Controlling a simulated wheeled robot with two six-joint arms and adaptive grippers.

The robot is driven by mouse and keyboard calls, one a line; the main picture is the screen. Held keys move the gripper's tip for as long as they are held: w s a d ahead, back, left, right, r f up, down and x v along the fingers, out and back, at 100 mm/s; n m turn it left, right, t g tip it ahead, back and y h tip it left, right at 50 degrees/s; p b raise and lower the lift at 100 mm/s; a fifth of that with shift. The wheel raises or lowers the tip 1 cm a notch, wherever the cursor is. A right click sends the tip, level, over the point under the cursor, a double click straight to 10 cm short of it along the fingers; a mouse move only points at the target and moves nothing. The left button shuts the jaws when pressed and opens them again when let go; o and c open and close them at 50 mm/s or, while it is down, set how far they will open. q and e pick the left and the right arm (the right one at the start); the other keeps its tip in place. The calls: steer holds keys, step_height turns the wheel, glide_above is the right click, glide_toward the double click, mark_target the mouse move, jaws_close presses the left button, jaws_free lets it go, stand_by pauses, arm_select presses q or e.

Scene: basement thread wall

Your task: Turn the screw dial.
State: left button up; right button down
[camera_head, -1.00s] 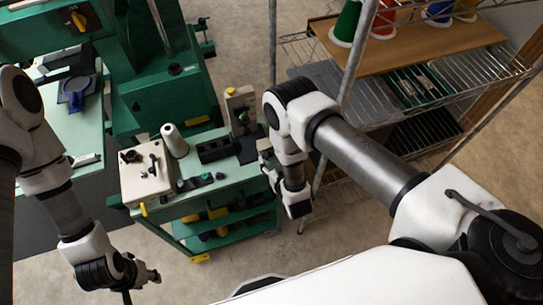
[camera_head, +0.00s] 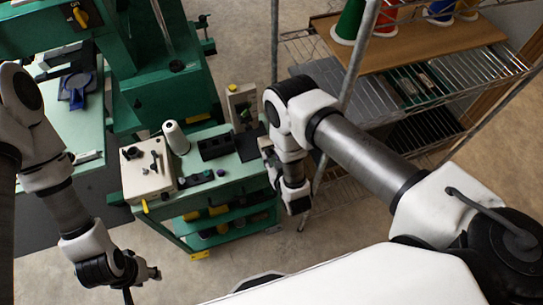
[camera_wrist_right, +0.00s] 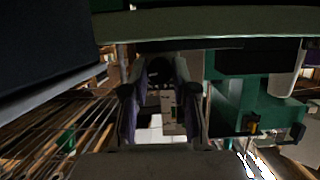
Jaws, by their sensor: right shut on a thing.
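The screw dial cannot be told for sure in the head view; a beige upright device with a yellow top (camera_head: 243,105) stands at the back right of the green cart, beside my right gripper. My right gripper (camera_head: 267,152) is at the cart's right edge, partly hidden by my own arm. In the right wrist view its fingers (camera_wrist_right: 162,100) are shut on a dark round thing (camera_wrist_right: 165,70), probably the dial, with a beige block behind. My left gripper (camera_head: 142,278) hangs low at the left, away from the cart and empty; its jaw opening is unclear.
The green cart (camera_head: 225,182) carries a white box with levers (camera_head: 147,170), a thread cone (camera_head: 175,138), a black block (camera_head: 215,145) and small knobs. A wire shelf (camera_head: 440,90) stands close at the right. A green machine (camera_head: 165,95) rises behind. Floor is open in front.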

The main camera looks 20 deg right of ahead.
steer(key=shift+n+b, duration=0.3)
steer(key=shift+a+f+n+h+b, duration=0.1)
steer(key=shift+a+n+h+b, duration=0.05)
steer(key=shift+n+h+b, duration=0.95)
steer(key=shift+n+t+b, duration=0.3)
steer(key=shift+n+b, duration=0.3)
steer(key=shift+b, duration=0.35)
steer(key=shift+h, duration=0.3)
steer(key=c, duration=0.9)
jaws_free()
